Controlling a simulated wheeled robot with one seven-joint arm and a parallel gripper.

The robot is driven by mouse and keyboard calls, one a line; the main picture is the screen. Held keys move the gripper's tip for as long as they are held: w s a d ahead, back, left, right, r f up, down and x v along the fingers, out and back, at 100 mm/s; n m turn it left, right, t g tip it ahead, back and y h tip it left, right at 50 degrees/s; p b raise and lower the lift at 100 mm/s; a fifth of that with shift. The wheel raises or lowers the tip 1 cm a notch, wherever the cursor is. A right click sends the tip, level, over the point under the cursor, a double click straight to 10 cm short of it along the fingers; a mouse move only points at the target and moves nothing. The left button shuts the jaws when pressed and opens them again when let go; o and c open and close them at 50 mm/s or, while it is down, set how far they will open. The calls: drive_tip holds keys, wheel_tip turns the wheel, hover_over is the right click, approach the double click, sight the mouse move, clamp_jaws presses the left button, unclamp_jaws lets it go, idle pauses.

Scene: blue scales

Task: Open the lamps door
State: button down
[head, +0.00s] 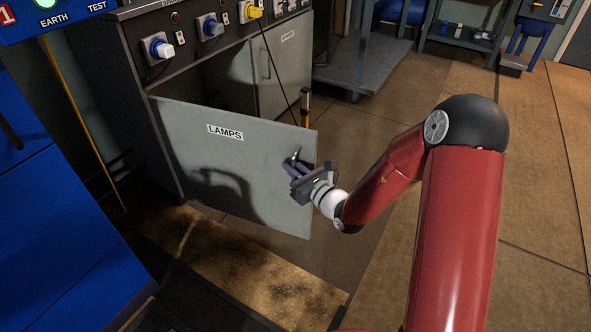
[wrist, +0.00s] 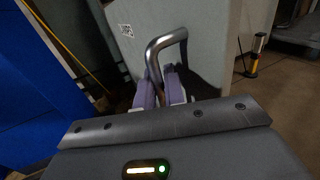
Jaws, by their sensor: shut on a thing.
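The lamps door (head: 230,170) is a grey panel with a "LAMPS" label, hinged at its left edge. It stands swung out from the cabinet, and the dark inside shows above and behind it. My gripper (head: 293,168) is at the right part of the door's front face, on its handle. In the wrist view, the two purple fingers of my gripper (wrist: 160,88) are shut on the bent metal door handle (wrist: 166,42). The door (wrist: 205,45) fills the upper middle there. Part of the handle is hidden between the fingers.
A second grey door (head: 283,62) is at the right of the cabinet, shut. Plugs and sockets (head: 160,47) line the panel above. A blue cabinet (head: 45,210) stands at the left. A black and yellow post (head: 304,105) stands behind the door's free edge. Floor at the right is mostly clear.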

drive_tip(key=c, duration=1.6)
unclamp_jaws()
drive_tip(key=shift+w+d, duration=0.1)
drive_tip(key=shift+c, duration=0.2)
drive_tip(key=v, duration=0.8)
drive_tip(key=shift+r, duration=0.1)
